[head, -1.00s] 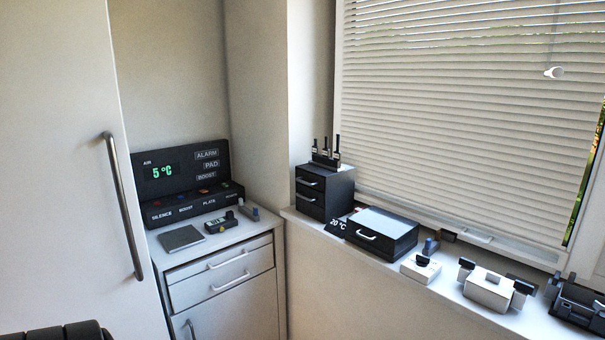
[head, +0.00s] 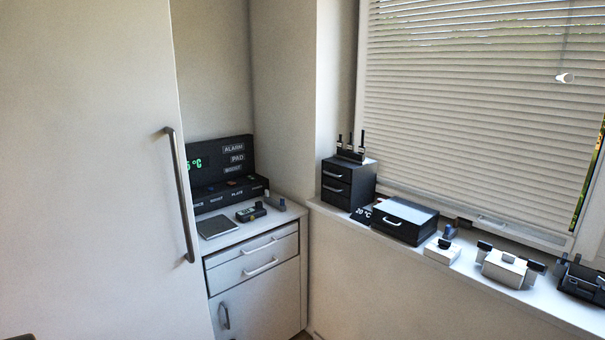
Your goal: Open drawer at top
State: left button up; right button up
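The white cabinet (head: 285,285) stands in the corner beyond the tall door. Its top drawer (head: 231,261) has a light bar handle (head: 260,246) and looks shut. A second bar handle (head: 261,267) is just below it. On the sill, a small black drawer unit (head: 368,186) has two drawers, an upper one (head: 346,175) and a lower one (head: 345,200), both apparently shut. A flat black box (head: 425,232) with one handle (head: 392,222) stands beside it.
A tall white door (head: 85,180) with a long vertical handle (head: 181,195) fills the left and hides part of the black alarm panel (head: 240,153). A dark pad (head: 218,227) and small devices lie on the cabinet top. Several devices line the sill (head: 480,290) under the blinds (head: 470,110).

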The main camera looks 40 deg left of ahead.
aim_at(342, 174)
jog(key=u, duration=1.1)
jog(key=i, duration=1.35)
jog(key=u, duration=0.75)
